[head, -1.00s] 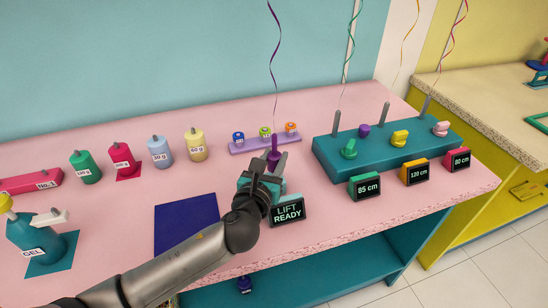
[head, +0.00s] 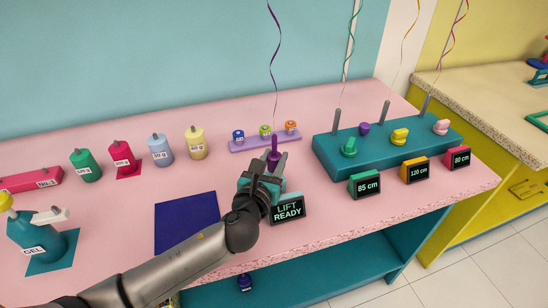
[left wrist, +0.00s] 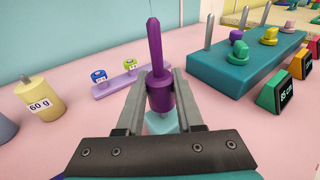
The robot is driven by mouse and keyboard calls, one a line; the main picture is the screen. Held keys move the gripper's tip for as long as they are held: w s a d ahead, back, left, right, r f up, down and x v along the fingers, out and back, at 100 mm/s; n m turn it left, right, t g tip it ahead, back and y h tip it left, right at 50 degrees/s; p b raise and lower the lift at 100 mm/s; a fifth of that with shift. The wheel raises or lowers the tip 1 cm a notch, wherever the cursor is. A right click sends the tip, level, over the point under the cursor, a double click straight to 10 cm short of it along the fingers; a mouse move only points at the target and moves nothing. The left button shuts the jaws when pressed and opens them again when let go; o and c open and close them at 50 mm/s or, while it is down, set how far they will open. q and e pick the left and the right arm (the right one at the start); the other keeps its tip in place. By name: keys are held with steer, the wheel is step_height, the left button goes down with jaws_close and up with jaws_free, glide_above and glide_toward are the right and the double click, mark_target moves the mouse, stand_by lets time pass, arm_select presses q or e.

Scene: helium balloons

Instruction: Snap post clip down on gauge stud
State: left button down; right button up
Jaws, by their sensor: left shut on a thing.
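My left gripper (head: 272,168) is shut on a purple post clip (head: 274,156) with a thin upright post. A purple ribbon runs up from its top. In the left wrist view the clip (left wrist: 155,55) stands upright between the two fingers (left wrist: 160,88). A pale cyan block (left wrist: 167,122) shows just below the clip, beside the black LIFT READY display (head: 288,210). The gauge stud is hidden by the clip and gripper, and I cannot tell whether the clip touches it. My right gripper is not in view.
A teal stand (head: 330,160) with upright posts and coloured knobs is to the right, with black height signs before it. A lilac rack (head: 250,146) stands behind. Weights (head: 160,150) line the left. A dark blue mat (head: 186,222) lies left of my gripper.

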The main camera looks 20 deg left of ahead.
mark_target(272, 169)
arm_select(q)
steer(key=shift+f+b, duration=0.65)
steer(key=shift+f, duration=0.5)
steer(key=shift+c, duration=2.3)
jaws_free()
steer(key=shift+r, duration=0.1)
steer(key=shift+s+r+p, duration=0.2)
steer(key=shift+s+p, duration=0.45)
steer(key=shift+s, duration=0.65)
steer(key=shift+s+r+p, duration=0.2)
steer(key=shift+s+p, duration=0.2)
steer(key=shift+s, duration=0.95)
steer(key=shift+s+r+p, duration=0.15)
steer(key=shift+s+p, duration=0.25)
steer(key=shift+s, duration=0.95)
